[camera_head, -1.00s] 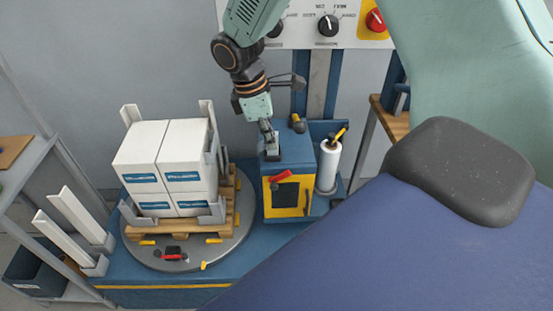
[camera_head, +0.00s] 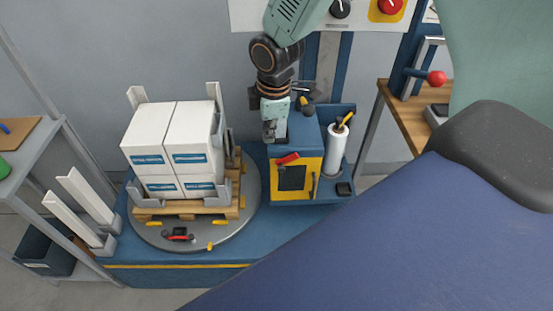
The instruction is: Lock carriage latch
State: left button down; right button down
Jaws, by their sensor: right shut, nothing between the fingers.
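The blue carriage (camera_head: 309,135) has a yellow-framed front with a dark window (camera_head: 291,177). A red latch handle (camera_head: 288,159) sits at the top of that front, slightly tilted. A second, dark upright handle (camera_head: 314,184) is at the front's right edge. My right gripper (camera_head: 269,136) points down at the carriage's top left edge, behind and left of the red handle. It is shut and empty; I cannot tell whether it touches the carriage. My left gripper is out of view.
White boxes (camera_head: 192,137) stand on a wooden pallet (camera_head: 186,209) on a round turntable (camera_head: 160,238), left of the carriage. A white film roll (camera_head: 338,150) stands right of it. A control panel (camera_head: 365,12) is above. Shelves (camera_head: 28,155) stand left, a wooden bench (camera_head: 405,118) right.

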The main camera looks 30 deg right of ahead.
jog(key=b, duration=0.2)
send_near(287, 163)
jog(key=a+f, duration=0.4)
jog(key=f, duration=0.2)
jog(key=shift+w, duration=0.4)
jog(key=shift+s+a, duration=0.1)
jog(key=shift+s, duration=0.05)
jog(key=shift+f+h+p, duration=0.25)
jog(key=shift+h+p, duration=0.05)
jog(key=shift+h, duration=0.1)
jog(key=shift+g+h, duration=0.3)
